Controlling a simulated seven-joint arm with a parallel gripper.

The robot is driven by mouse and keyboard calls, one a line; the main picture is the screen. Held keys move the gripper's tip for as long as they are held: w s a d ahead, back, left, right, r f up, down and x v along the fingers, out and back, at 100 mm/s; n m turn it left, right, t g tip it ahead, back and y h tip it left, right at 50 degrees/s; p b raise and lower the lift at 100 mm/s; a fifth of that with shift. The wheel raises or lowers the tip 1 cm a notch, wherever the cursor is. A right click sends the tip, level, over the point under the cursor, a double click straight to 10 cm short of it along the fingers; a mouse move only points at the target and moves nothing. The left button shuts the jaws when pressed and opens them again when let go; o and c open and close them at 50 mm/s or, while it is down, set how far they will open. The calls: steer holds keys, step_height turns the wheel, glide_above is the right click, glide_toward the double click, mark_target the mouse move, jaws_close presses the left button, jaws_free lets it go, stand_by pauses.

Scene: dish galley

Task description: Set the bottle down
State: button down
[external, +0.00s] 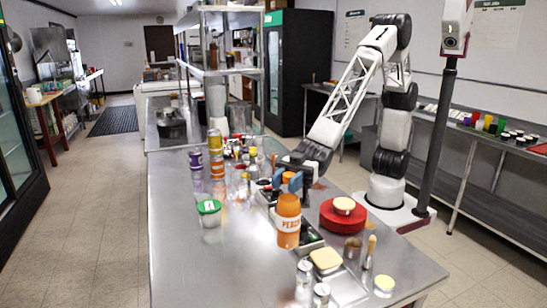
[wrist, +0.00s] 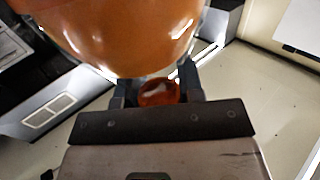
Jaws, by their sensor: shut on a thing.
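An orange bottle (external: 288,230) labelled "PEACH", with an orange cap, is upright at the middle of the steel table (external: 200,270). My gripper (external: 291,184) is at the bottle's upper part, on its far side. In the wrist view the bottle's glossy orange body (wrist: 125,35) fills the top. There my fingers (wrist: 158,93) are closed around a small amber rounded part, which seems to belong to the bottle. I cannot tell whether the bottle's base touches anything.
A red round container (external: 343,220) with a cream lid is right of the bottle. A dark tray (external: 310,243) is close by it. A green-lidded jar (external: 209,208) and several cans are to the left. Small jars stand in front. The table's front left is clear.

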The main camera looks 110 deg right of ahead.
steer(key=s+a+n+g+y, duration=0.1)
steer(key=s+a, duration=1)
steer(key=a, duration=0.2)
steer(key=shift+s+r+y, duration=0.25)
steer(key=shift+r+y, duration=0.15)
steer(key=shift+f, duration=0.1)
step_height(320, 180, down, 6)
steer(key=shift+f, duration=0.1)
steer(key=shift+f, duration=1.95)
steer(key=c, duration=0.8)
jaws_free()
steer(key=shift+f, duration=0.1)
steer(key=shift+o, duration=0.2)
